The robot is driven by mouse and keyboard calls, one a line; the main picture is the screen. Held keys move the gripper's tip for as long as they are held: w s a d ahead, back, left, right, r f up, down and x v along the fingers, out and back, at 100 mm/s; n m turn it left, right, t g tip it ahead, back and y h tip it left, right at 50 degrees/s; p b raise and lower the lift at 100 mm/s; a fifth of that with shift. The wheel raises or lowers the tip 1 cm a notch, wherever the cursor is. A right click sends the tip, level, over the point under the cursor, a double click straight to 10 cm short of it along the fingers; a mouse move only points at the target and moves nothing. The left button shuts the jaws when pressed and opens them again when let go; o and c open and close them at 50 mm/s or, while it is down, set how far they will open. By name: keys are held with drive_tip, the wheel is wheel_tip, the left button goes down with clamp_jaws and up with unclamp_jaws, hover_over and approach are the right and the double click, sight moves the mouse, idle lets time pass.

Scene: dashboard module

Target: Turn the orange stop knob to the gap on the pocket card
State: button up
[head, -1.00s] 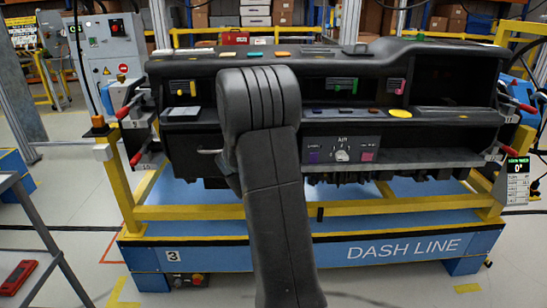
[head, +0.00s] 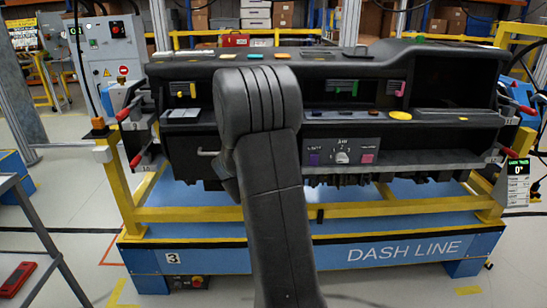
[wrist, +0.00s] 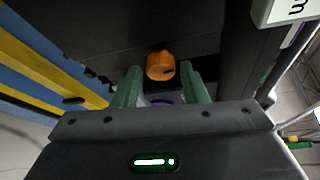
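The orange stop knob (wrist: 160,66) shows in the wrist view as a short round knob with a dark mark on its right side, against a dark surface. My gripper (wrist: 162,84) has two green fingers apart, one on each side of the knob, with gaps to both; it is open. Whether the tips reach around the knob is unclear. A small purple patch shows between the fingers, partly hidden. In the head view my arm covers the gripper, and I cannot pick out the stop knob. I cannot identify the pocket card for certain.
The dark dashboard (head: 440,120) rests on a yellow frame (head: 400,205) with a blue base. A control panel (head: 342,146) has a white dial between purple and pink squares. At the right, a display (head: 518,166) reading 0° hangs above a white sheet.

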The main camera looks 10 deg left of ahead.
drive_tip(key=s+a+r, duration=0.1)
drive_tip(key=s, duration=1.1)
drive_tip(key=shift+a+r, duration=0.2)
drive_tip(key=shift+a, duration=0.15)
drive_tip(key=shift+w, duration=0.15)
drive_tip(key=w+d+f, duration=0.1)
drive_tip(key=w+d, duration=0.1)
drive_tip(key=w, duration=1.1)
drive_tip(key=shift+w+f, duration=0.2)
drive_tip(key=shift+f, duration=0.05)
